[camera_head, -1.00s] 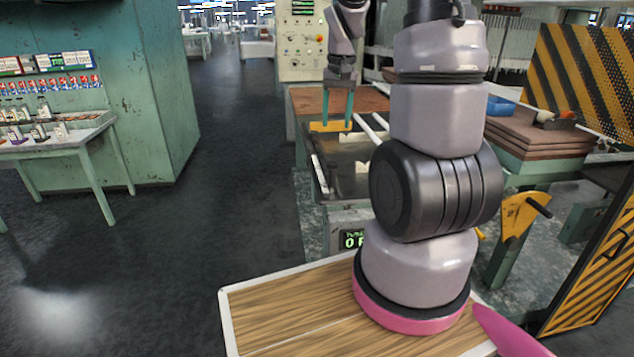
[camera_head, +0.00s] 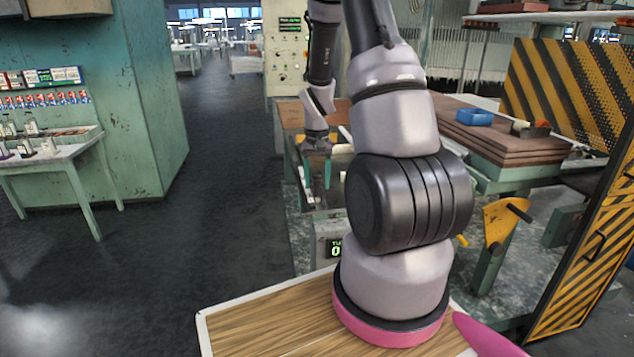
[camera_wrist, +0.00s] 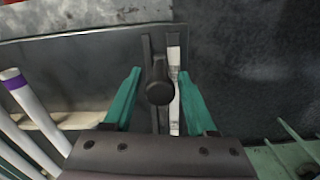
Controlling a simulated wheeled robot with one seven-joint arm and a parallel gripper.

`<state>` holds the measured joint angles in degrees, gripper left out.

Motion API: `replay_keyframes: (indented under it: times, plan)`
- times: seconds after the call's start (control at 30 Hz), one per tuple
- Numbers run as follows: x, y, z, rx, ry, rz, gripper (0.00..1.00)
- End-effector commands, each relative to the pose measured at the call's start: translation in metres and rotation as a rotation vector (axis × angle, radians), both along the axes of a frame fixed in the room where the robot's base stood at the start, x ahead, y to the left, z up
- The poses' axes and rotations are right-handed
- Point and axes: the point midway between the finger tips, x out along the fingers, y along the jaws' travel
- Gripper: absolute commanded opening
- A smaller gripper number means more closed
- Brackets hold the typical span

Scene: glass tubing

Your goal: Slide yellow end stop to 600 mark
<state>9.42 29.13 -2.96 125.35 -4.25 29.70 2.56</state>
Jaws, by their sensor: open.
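My gripper (camera_head: 318,180) hangs over the work table, its teal fingers pointing down. In the wrist view my gripper (camera_wrist: 156,85) is open, with nothing held between its fingers. A dark round knob (camera_wrist: 159,90) lies between the fingers in that view, over a dark narrow rail (camera_wrist: 147,55). A pale strip (camera_wrist: 174,75), perhaps the scale, runs beside the rail; its marks are too small to read. I cannot make out the yellow end stop in either current view. My arm covers part of the table in the head view.
White glass tubes (camera_wrist: 32,108), one with a purple band, lie left of my gripper in the wrist view. A blue bin (camera_head: 474,117) sits on stacked brown boards (camera_head: 500,140) to the right. A yellow bracket (camera_head: 500,222) stands at the table's right side.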

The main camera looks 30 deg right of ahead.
Motion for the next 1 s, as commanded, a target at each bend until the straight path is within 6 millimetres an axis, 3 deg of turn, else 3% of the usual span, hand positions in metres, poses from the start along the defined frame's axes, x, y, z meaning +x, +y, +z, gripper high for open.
replay_keyframes:
  times: [0.33, 0.37, 0.5, 1.0]
  plan:
    - [0.0002, 0.0001, -0.0054, 0.0, -0.001, 0.001, 0.57]
    - [0.0002, 0.0002, -0.0053, 0.0, -0.001, 0.001, 0.53]
    - [0.0002, 0.0002, -0.0052, 0.0, -0.001, 0.001, 0.0]
    - [0.0004, 0.0001, -0.0049, 0.0, -0.001, 0.0, 0.0]
